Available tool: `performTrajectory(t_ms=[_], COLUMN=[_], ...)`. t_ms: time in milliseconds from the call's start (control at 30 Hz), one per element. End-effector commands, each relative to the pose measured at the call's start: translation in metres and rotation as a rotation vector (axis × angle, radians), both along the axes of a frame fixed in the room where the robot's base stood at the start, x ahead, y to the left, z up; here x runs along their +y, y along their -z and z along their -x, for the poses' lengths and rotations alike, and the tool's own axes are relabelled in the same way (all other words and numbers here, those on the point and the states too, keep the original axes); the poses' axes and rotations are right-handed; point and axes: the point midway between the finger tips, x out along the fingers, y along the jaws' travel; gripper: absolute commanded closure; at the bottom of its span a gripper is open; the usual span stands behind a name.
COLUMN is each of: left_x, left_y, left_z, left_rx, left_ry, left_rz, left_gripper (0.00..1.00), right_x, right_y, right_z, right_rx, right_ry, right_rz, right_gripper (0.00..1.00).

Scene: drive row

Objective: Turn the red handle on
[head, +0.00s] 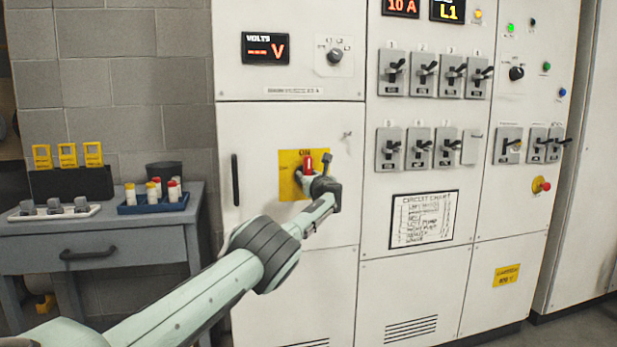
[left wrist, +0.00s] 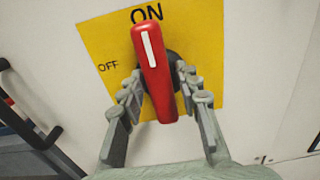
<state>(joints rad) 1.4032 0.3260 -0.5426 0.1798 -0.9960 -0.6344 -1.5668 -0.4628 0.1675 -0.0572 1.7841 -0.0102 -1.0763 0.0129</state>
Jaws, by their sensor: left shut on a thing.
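The red handle (head: 308,164) is on a yellow plate (head: 289,160) on the white cabinet door. In the left wrist view the red handle (left wrist: 158,75) points up with its white-striped end near the word ON, leaning slightly left. OFF is printed on the left side of the yellow plate (left wrist: 205,50). My left gripper (head: 314,178) is at the handle, with its fingers on either side of the handle's lower part, shut on it. The handle's pivot is partly hidden behind the fingers. My right gripper is not in view.
A black door pull (head: 235,180) is left of the plate. Breaker switches (head: 420,148) and a circuit chart (head: 423,219) are to the right. A grey side table (head: 100,236) with a blue tray (head: 153,205) stands at the left.

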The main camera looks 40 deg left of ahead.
Motion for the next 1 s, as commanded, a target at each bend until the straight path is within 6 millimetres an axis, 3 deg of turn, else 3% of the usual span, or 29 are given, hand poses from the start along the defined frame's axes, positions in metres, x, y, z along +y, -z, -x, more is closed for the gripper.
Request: performTrajectory(t_ms=[267, 300, 367, 700, 1000], left_x=[0.001, 0.001, 0.001, -0.002, -0.02], left_y=[0.002, 0.002, 0.002, 0.002, 0.007], left_z=[0.0, 0.0, 0.0, 0.0, 0.0], left_rx=[0.006, 0.006, 0.006, 0.003, 0.002], left_ry=[-0.002, -0.002, -0.001, 0.002, 0.017], left_rz=[-0.004, -0.004, -0.004, -0.001, 0.002], left_gripper=[1.0, 0.62, 0.57, 0.57, 0.57], right_x=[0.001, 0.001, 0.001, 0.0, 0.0], right_y=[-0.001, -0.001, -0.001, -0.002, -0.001], right_z=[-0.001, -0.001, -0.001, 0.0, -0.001], right_rx=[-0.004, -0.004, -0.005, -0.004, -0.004], right_ry=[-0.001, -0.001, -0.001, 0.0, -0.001], right_rz=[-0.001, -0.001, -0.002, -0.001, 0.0], right_gripper=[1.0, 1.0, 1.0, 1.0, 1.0])
